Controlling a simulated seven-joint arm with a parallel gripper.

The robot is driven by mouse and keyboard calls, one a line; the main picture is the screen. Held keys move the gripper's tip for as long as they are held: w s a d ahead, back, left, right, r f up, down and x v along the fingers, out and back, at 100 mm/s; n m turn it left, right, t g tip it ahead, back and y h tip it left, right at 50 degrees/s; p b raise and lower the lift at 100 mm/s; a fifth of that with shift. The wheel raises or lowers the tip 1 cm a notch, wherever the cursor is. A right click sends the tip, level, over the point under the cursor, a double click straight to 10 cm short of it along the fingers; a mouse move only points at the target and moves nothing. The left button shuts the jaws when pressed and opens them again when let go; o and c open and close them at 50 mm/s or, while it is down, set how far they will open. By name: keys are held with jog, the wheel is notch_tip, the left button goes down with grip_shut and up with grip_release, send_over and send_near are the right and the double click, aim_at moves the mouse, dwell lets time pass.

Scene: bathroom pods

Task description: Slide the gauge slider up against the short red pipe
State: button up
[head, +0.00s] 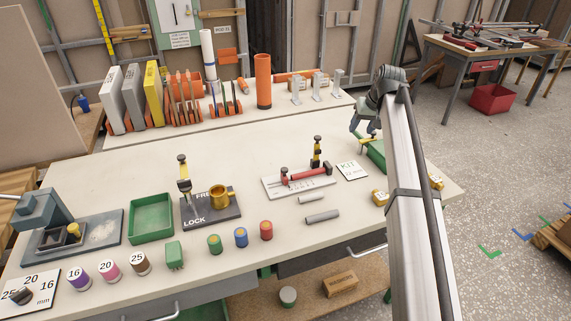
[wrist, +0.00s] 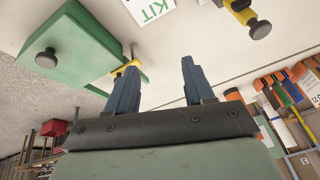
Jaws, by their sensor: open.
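The gauge (head: 300,188) is a white plate with a printed scale, lying on the workbench right of centre. The short red pipe (head: 311,173) lies along it. A yellow-and-black upright with a dark knob (head: 317,152), apparently the slider, stands at the pipe's far side; whether they touch is unclear. A yellow part with a dark knob, likely the same slider (wrist: 242,13), shows at the top right of the wrist view. My gripper (head: 356,129) is above the bench, right of the gauge. Its two blue fingers are apart and empty in the wrist view (wrist: 161,65).
A green box (head: 377,153) with a yellow part sits just below my gripper. A KIT card (head: 351,170) lies between gauge and box. A lock plate (head: 211,211) with a yellow cup stands left.

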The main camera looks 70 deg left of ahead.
jog(key=s+a+r+h, duration=0.2)
jog(key=s, duration=1.2)
jog(key=r+h, duration=0.2)
send_over(284, 169)
jog(key=shift+n, duration=0.4)
notch_tip(284, 169, down, 13)
jog(key=shift+w+a+f, duration=0.1)
jog(key=shift+f, duration=0.05)
jog(key=shift+c, duration=0.4)
grip_shut()
